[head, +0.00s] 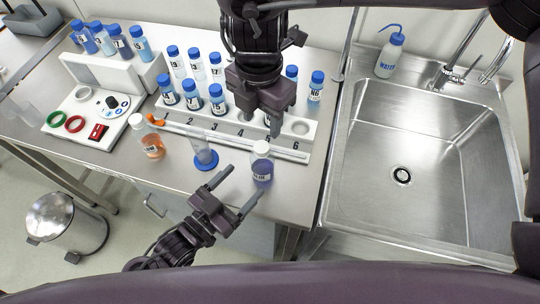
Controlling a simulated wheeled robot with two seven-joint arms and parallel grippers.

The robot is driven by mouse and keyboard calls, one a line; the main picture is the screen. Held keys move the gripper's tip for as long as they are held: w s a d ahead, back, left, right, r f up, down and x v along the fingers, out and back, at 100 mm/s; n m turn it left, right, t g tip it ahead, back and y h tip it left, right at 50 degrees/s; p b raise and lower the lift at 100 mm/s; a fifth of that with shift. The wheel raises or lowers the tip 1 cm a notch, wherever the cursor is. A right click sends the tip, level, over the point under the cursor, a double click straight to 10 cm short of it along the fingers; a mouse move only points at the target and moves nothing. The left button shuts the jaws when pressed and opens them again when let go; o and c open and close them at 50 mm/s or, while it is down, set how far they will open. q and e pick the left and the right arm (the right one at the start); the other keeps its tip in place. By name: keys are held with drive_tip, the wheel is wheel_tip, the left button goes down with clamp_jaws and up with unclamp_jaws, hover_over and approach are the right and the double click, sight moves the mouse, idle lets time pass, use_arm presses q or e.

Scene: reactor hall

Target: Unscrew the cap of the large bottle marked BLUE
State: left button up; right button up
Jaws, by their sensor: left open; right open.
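The large bottle (262,180) with blue-violet contents stands upright near the front edge of the bench; its label is small and hard to read. Its white cap (261,148) is on top of it. My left gripper (243,183) is open, in front and to the left of the bottle, with its fingers pointing towards it and nothing between them. My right gripper (258,122) is open and points down over the numbered rack, behind the cap and apart from it. It hides part of the rack.
A blue-based clear cylinder (204,157) and an orange bottle (151,142) stand left of the large bottle. Behind is a white numbered rack (300,128) with blue-capped vials. A sink (400,215) lies to the right, with a wash bottle (390,57) behind it.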

sight(255, 170)
use_arm(q)
drive_tip(key=x, duration=0.6)
drive_tip(key=shift+w+d, duration=0.1)
drive_tip(key=shift+d, duration=0.05)
use_arm(e)
drive_tip(key=shift+s, duration=0.1)
drive_tip(key=shift+a, duration=0.1)
use_arm(q)
drive_tip(key=shift+c, duration=0.4)
use_arm(e)
drive_tip(key=shift+s, duration=0.1)
